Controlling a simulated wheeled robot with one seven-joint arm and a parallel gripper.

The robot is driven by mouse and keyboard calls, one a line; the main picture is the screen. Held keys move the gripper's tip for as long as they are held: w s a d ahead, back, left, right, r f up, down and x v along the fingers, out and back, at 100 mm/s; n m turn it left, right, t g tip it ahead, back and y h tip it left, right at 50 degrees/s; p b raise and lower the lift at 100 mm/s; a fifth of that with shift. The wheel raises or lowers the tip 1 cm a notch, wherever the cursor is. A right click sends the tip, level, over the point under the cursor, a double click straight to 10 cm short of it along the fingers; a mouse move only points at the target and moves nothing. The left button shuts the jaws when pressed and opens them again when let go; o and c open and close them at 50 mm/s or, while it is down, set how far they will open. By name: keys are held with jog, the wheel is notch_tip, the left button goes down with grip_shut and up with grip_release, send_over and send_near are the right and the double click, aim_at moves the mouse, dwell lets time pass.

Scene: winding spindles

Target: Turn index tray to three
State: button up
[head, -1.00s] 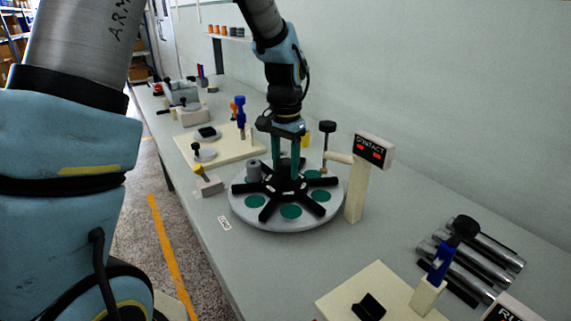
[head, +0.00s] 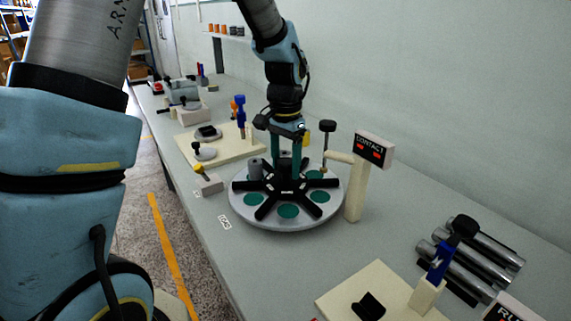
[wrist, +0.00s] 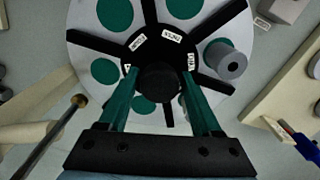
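The index tray (head: 238,207) is a round grey disc on the bench with a black spoked hub and green round patches between the spokes. A grey cylinder with a hole stands on one patch; in the wrist view this cylinder (wrist: 226,62) is right of the hub. My gripper (head: 287,176) points down over the hub. In the wrist view its green fingers (wrist: 158,88) stand on either side of the black central knob (wrist: 158,76) and appear closed on it. White labels on the hub are too small to read surely.
A cream post (head: 355,192) with a CONTACT box (head: 372,149) stands right of the tray, its arm reaching toward the rim. A small block (head: 209,185) is left of the tray. Steel rods (head: 488,240) and a cream board (head: 340,296) lie nearer.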

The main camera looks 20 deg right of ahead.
jog(key=shift+o, duration=1.1)
notch_tip(320, 180, up, 11)
jog(key=shift+f+b, duration=0.15)
jog(key=shift+b, duration=0.75)
jog(key=shift+a, duration=0.1)
